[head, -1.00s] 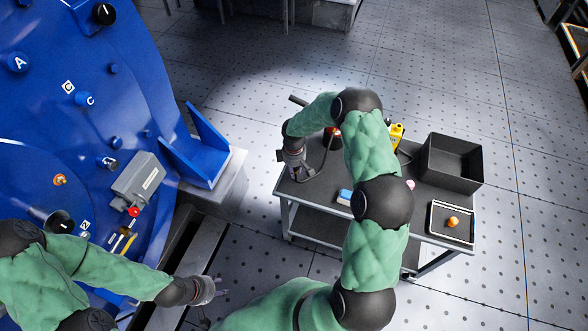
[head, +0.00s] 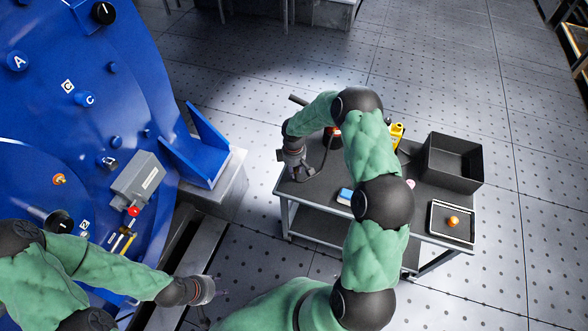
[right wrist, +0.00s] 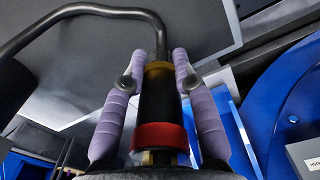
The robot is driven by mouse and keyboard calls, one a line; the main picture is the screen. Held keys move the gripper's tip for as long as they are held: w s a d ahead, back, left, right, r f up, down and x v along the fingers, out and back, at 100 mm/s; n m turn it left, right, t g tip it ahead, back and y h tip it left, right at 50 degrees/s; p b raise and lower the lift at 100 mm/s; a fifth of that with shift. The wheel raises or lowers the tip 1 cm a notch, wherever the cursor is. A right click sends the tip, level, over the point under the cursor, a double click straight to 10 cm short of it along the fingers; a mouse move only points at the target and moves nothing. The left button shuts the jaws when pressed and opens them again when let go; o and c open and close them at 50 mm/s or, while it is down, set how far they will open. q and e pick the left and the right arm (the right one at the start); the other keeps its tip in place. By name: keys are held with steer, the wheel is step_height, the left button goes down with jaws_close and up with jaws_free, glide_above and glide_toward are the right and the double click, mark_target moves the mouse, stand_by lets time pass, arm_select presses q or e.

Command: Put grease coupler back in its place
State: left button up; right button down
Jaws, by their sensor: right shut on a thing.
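In the right wrist view the grease coupler (right wrist: 160,100) is a black cylinder with a red band and a yellow collar, joined to a black hose (right wrist: 90,12). My right gripper (right wrist: 157,84) is shut on it, with a purple finger along each side. In the head view my right gripper (head: 298,172) is at the left end of the cart top; the coupler there is too small to make out. My left gripper (head: 212,291) is empty-looking at the bottom, left of the cart; its finger opening is unclear. I cannot tell the coupler's place.
The cart (head: 325,182) holds a black bin (head: 452,163), a tray (head: 447,235) with an orange knob (head: 453,222), a blue-white block (head: 345,196) and a yellow item (head: 396,133). A dark-red object is partly behind my right arm. The blue motor (head: 120,110) stands left.

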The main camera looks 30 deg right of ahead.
steer(key=shift+f+b, duration=1.2)
steer(key=shift+f, duration=0.3)
stand_by(0.7)
steer(key=c, duration=0.9)
jaws_free()
step_height(320, 180, up, 12)
